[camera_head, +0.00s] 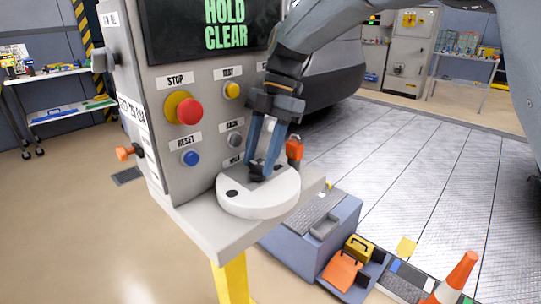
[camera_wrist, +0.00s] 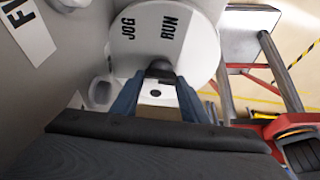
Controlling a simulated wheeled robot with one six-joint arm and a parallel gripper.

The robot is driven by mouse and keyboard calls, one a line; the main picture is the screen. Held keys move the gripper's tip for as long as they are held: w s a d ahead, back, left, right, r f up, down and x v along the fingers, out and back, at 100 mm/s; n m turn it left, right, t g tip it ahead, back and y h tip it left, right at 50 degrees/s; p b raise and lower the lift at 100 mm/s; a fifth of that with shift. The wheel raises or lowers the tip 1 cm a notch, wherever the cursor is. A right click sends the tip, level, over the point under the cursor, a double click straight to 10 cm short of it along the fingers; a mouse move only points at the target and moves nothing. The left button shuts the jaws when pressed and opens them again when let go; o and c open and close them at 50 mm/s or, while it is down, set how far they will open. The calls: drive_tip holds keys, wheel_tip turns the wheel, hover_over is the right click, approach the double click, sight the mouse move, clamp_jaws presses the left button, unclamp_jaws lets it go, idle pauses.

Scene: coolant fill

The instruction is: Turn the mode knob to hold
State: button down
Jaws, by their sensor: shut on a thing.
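The mode knob is a small dark knob (camera_wrist: 160,69) at the middle of a round white dial plate (camera_wrist: 195,35) marked JOG and RUN in the wrist view. In the head view the dial plate (camera_head: 258,203) sits on the grey panel's ledge, with the dark knob (camera_head: 257,172) on top. My gripper (camera_head: 262,165) reaches down from above with its blue fingers closed around the knob. The fingers also show in the wrist view (camera_wrist: 160,88), one on each side of it. No HOLD label is readable on the plate, and the fingers partly hide the knob.
The panel screen (camera_head: 222,28) reads HOLD and CLEAR in green. A red stop button (camera_head: 189,111), a yellow button (camera_head: 232,90) and a blue reset button (camera_head: 190,157) are left of my gripper. An orange-capped part (camera_head: 294,148) stands close to its right.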

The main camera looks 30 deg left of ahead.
drive_tip(key=shift+s, duration=0.1)
drive_tip(key=c, duration=1)
unclamp_jaws()
drive_tip(key=shift+c, duration=0.2)
drive_tip(key=shift+w+r, duration=0.3)
drive_tip(key=shift+r, duration=0.1)
drive_tip(key=v, duration=0.7)
drive_tip(key=shift+b, duration=0.45)
drive_tip(key=shift+s, duration=0.1)
